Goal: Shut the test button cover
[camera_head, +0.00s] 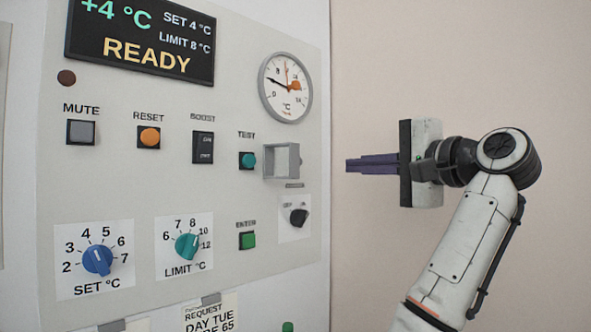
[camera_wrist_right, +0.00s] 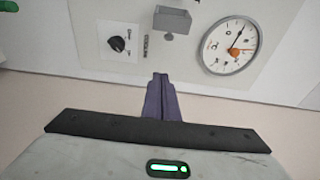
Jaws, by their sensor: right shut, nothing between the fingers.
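The teal test button (camera_head: 247,160) is on the panel under the "TEST" label, uncovered in the head view. Its grey box-like cover (camera_head: 282,161) stands swung open to the right of the button, sticking out from the panel. The cover also shows at the top of the right wrist view (camera_wrist_right: 176,20). My right gripper (camera_head: 348,165) is shut and empty, its dark purple fingers pointing left at the panel, to the right of the cover and apart from it. The fingers also show in the right wrist view (camera_wrist_right: 161,78). My left gripper is not in view.
A round gauge (camera_head: 286,88) is above the cover. A black knob (camera_head: 298,215) is below it, and a green enter button (camera_head: 247,240) is lower left. Mute, reset and boost controls line the panel to the left.

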